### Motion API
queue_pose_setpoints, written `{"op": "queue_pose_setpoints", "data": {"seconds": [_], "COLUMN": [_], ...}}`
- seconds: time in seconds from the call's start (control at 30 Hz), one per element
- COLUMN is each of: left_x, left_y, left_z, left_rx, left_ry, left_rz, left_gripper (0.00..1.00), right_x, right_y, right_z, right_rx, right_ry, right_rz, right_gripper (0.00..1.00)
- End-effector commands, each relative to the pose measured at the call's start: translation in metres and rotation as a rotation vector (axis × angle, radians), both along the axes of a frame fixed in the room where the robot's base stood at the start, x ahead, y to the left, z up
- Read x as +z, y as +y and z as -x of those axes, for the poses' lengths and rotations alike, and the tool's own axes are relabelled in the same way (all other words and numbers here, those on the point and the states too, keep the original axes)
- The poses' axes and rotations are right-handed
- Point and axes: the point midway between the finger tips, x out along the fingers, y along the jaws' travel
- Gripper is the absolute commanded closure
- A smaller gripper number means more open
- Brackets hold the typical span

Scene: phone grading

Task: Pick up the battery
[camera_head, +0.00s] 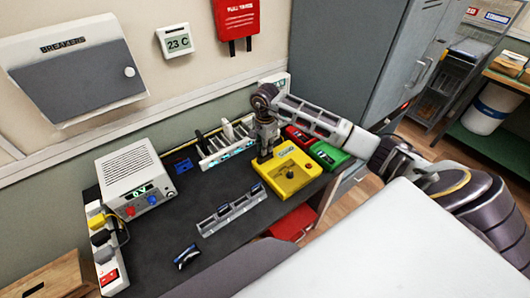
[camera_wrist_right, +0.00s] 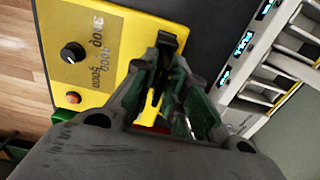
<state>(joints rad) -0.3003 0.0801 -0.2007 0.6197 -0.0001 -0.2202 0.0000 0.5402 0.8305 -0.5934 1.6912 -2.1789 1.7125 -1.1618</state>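My right gripper (camera_head: 263,157) points down at the left edge of the yellow box (camera_head: 295,178), which has a black knob. In the right wrist view its fingers (camera_wrist_right: 164,62) reach over the edge of the yellow box (camera_wrist_right: 90,15), close together around a dark part. I cannot tell whether this part is a battery, a piece of the box or the fingertips, nor whether the fingers grip it. I cannot make out a battery for certain in either view. My left gripper is not in view.
A white slotted rack (camera_head: 211,161) stands behind the gripper. Red (camera_head: 298,135) and green (camera_head: 328,155) bins lie right of it. A grey slotted holder (camera_head: 230,214), a small blue-dark item (camera_head: 186,257) and a power supply (camera_head: 134,180) are on the dark table (camera_head: 160,235).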

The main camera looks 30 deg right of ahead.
Motion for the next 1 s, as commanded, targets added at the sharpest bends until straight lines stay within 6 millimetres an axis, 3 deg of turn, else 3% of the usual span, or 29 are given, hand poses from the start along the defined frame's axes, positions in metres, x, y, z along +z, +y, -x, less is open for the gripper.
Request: {"op": "queue_pose_setpoints", "data": {"seconds": [0.07,0.57,0.77,1.0], "left_x": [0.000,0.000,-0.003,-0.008], "left_y": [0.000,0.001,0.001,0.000], "left_z": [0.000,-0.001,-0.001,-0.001], "left_rx": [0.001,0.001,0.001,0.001], "left_ry": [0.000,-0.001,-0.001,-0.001], "left_rz": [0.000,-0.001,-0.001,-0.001], "left_gripper": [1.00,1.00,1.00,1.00], "right_x": [0.000,0.003,0.017,0.047], "right_y": [0.000,0.000,-0.001,-0.001], "right_z": [0.000,0.000,-0.001,-0.001], "right_rx": [0.000,0.000,0.000,-0.001], "right_ry": [0.000,-0.001,-0.003,-0.004], "right_rz": [0.000,0.001,0.001,0.002], "right_gripper": [1.00,1.00,1.00,1.00]}}
